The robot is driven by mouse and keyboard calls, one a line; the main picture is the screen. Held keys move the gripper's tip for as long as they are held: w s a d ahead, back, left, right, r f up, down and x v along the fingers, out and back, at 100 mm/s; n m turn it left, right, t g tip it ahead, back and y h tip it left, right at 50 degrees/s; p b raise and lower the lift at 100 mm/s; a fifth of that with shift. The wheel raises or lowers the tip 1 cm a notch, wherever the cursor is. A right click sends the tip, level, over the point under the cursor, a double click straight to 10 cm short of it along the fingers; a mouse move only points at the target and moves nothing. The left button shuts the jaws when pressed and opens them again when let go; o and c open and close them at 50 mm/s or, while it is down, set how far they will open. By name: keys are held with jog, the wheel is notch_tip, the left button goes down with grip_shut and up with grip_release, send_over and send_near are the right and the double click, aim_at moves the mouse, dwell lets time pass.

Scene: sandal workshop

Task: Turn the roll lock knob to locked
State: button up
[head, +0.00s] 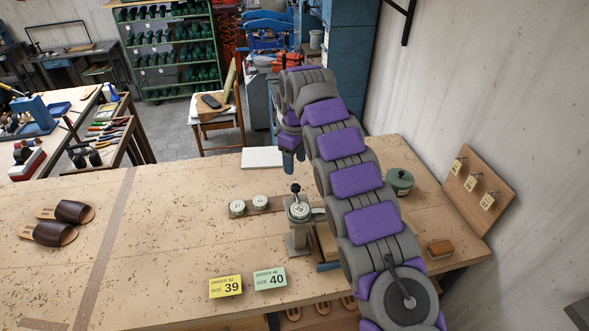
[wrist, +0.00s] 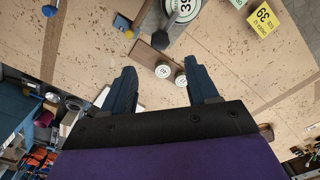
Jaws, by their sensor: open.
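My gripper (head: 292,165) hangs over the far side of the workbench, its blue fingers pointing down. In the wrist view my gripper (wrist: 161,69) is open and empty, fingers wide apart. A small grey machine (head: 298,238) stands on the bench, with a round size dial (head: 299,211) marked 39 and a black ball-ended lever (head: 295,188). The dial (wrist: 182,9) and the black lever ball (wrist: 160,40) show beyond my fingertips in the wrist view, along with a small blue knob (wrist: 122,22) and a yellow one (wrist: 130,34). I cannot tell which is the roll lock knob. My arm hides part of the machine.
A yellow card (head: 225,287) and green card (head: 270,279) lie in front. Sandals (head: 60,222) lie left; a green pot (head: 399,181) and brush (head: 440,249) right. The bench middle-left is clear.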

notch_tip(320, 180, up, 8)
jog(key=p, duration=0.5)
jog(key=shift+f, duration=0.15)
dwell(0.3)
jog(key=s+d+f+m+b, duration=0.1)
jog(key=s+d+m+b, duration=0.35)
jog(key=s+d, duration=0.4)
jog(key=s+d+m+b, duration=0.3)
jog(key=s+d+b, duration=0.3)
jog(key=s, duration=0.6)
jog(key=s+d+f+m+b, duration=0.1)
jog(key=s+f, duration=0.4)
jog(key=s, duration=0.5)
jog(key=s+d+f+m+g+b, duration=0.1)
jog(key=s+f+b, duration=0.3)
jog(key=s, duration=0.6)
jog(key=s+d+f+m+b, duration=0.2)
jog(key=s+f+m+b, duration=0.1)
jog(key=s+f, duration=0.5)
jog(key=shift+s+d+g, duration=0.4)
jog(key=shift+s, duration=0.6)
